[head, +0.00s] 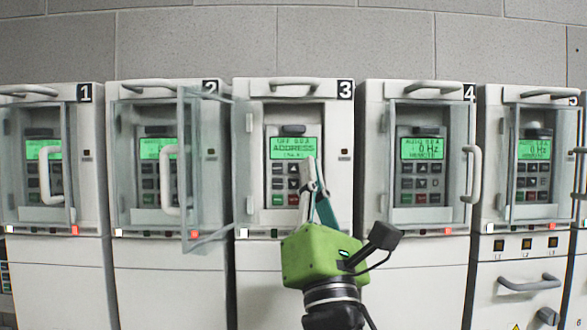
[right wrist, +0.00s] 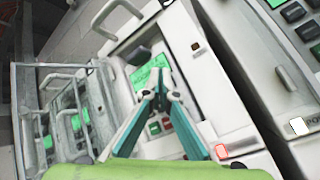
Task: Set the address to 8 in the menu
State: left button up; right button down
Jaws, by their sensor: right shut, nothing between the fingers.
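Drive 3 (head: 290,96) stands in the middle of the row with its clear door (head: 205,170) swung open to the left. Its green display (head: 295,148) reads "OFF", "ADDRESS" and a small line below that I cannot read surely. Below it is the keypad (head: 279,184) with grey, green and red keys. My right gripper (head: 311,172) is shut and empty, its fingertips in front of the keypad just under the display. It also shows in the right wrist view (right wrist: 160,90), over the keys. I cannot tell whether the tips touch a key. My left gripper is not in view.
Drive 1 (head: 85,93), drive 2 (head: 209,90), drive 4 (head: 468,94) and drive 5 (head: 572,99) stand beside it. Drive 4's clear door (head: 432,165), with its handle (head: 471,175), is close on the right. The open door of drive 3 juts out on the left.

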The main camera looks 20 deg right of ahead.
jog(key=shift+w+d, duration=0.15)
jog(key=shift+w, duration=0.15)
dwell(0.6)
jog(key=shift+s+p, duration=0.3)
jog(key=shift+s, duration=0.45)
jog(key=shift+s+a, duration=0.1)
jog(key=shift+a, duration=0.1)
jog(key=s, duration=0.2)
jog(key=s+a+p, duration=0.1)
jog(key=s, duration=0.1)
jog(key=shift+s+a+p, duration=0.15)
jog(key=shift+s+p, duration=0.15)
dwell(2.9)
